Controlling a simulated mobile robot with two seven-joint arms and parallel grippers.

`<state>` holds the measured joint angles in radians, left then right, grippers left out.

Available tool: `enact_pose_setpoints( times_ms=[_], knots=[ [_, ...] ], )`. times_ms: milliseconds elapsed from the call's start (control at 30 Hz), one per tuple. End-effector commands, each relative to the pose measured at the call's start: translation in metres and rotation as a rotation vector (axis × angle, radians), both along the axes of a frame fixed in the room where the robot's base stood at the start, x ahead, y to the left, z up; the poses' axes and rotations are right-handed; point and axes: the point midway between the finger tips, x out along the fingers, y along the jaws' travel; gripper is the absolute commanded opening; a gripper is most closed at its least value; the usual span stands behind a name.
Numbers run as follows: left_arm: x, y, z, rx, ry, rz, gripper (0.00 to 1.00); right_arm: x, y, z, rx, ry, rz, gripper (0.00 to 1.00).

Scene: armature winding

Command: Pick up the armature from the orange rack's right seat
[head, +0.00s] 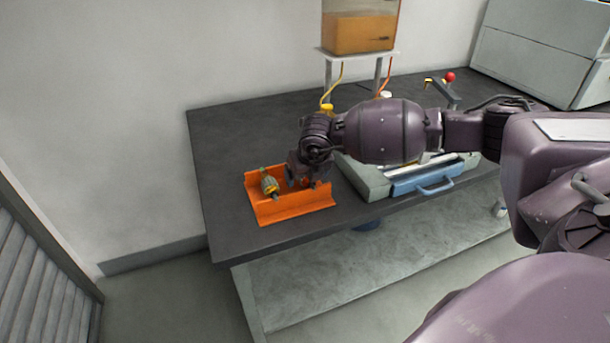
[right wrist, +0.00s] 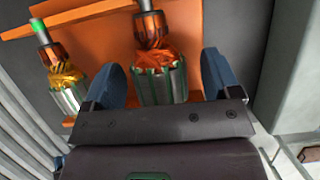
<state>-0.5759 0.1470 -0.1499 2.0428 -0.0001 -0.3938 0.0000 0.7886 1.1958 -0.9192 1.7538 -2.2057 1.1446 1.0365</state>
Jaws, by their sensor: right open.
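The orange rack (head: 290,212) sits on the dark bench near its front left corner. My right gripper (head: 305,182) is at the rack's right seat, with its blue fingers open. In the right wrist view, the right-seat armature (right wrist: 160,84), with copper-orange windings and a grey slotted core, lies between the two fingers. A small gap shows on each side of it. In the head view my gripper hides most of this armature. A second armature (head: 269,185) with yellow windings lies in the left seat, and it also shows in the right wrist view (right wrist: 66,82), outside the left finger.
A grey machine base with a blue handled front (head: 428,180) stands right of the rack. Behind it, a tank of orange liquid (head: 358,32) stands on a raised shelf. The bench (head: 225,135) is clear behind and left of the rack.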

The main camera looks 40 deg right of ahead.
Motion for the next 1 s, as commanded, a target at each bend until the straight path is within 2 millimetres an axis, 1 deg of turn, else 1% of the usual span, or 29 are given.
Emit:
enact_pose_setpoints(
  times_ms=[67, 400, 500, 767, 867, 967, 1000],
  knots=[
    [0.0, 0.0, 0.0, 0.0, -0.001, 0.0, 0.43, 0.0, 0.0, 0.0, 0.0, 0.0, 0.0, 0.83],
    [0.0, 0.0, 0.0, 0.0, -0.001, 0.0, 0.43, 0.0, 0.0, 0.0, 0.0, 0.0, 0.0, 0.3],
    [0.0, 0.0, 0.0, 0.0, -0.001, 0.0, 0.43, 0.0, 0.0, 0.001, 0.001, -0.001, 0.0, 0.17],
    [0.001, 0.0, 0.001, 0.0, -0.002, 0.0, 0.43, 0.0, 0.0, 0.003, 0.0, -0.002, -0.001, 0.17],
    [0.001, 0.0, 0.003, 0.0, -0.004, 0.0, 0.43, 0.001, 0.0, 0.011, 0.0, -0.004, -0.001, 0.17],
    [0.002, 0.0, 0.006, 0.0, -0.008, 0.0, 0.43, 0.001, 0.0, 0.025, 0.001, -0.004, 0.001, 0.17],
    [0.002, 0.0, 0.007, 0.0, -0.01, 0.0, 0.43, 0.001, 0.0, 0.033, 0.0, -0.006, 0.001, 0.17]
  ],
)
